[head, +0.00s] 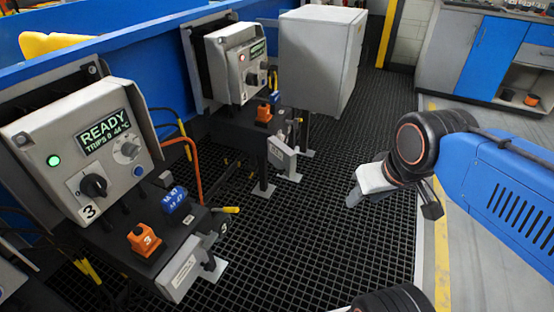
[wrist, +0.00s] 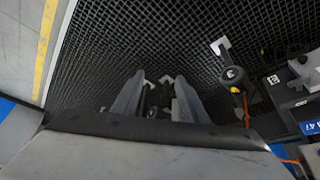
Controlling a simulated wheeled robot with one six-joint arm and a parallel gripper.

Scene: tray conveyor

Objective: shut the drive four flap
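No flap with a readable four shows in either view. Drive three (head: 92,165), at the left in the head view, is a pale grey box marked 3 with a lit green lamp and a READY display. My gripper (wrist: 158,98) points down over the black grid floor in the wrist view. Its two grey fingers are apart, with nothing visible between them. In the head view it hangs right of the drives, well apart from them, with its fingers partly hidden.
A grey cabinet (head: 318,60) stands at the back. A blue-doored bench (head: 495,60) is at the far right. The grid floor (head: 320,235) between drives and arm is clear.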

